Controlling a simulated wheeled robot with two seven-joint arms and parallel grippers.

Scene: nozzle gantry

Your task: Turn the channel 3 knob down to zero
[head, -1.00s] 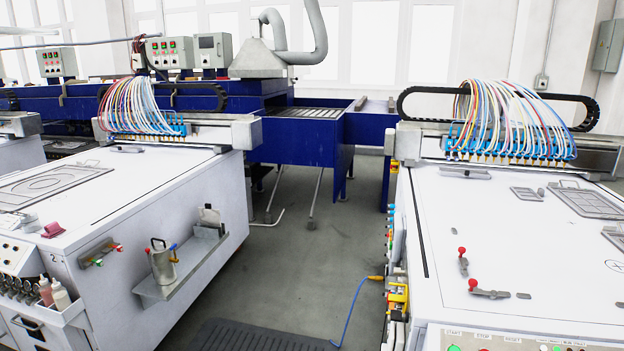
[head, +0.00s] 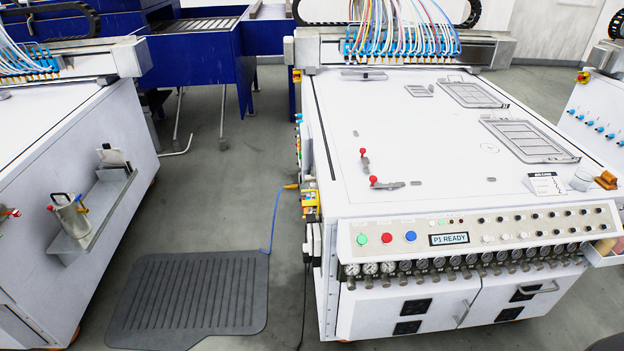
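The machine's front control panel (head: 478,233) shows on the white machine at the right. It carries green, red and blue buttons at its left, a display (head: 449,239) reading P1 READY, and rows of small black and white knobs (head: 520,219). A row of round gauges with small knobs below them (head: 463,263) runs under the panel. The channel numbers are too small to read, so I cannot tell which knob is channel 3. Neither of my grippers is in view.
A dark ribbed mat (head: 190,298) lies on the floor left of the machine. A blue cable (head: 274,222) runs from the machine's side to the floor by the mat. Another white machine (head: 60,150) with a side shelf (head: 98,212) stands at the left. Grey floor lies between.

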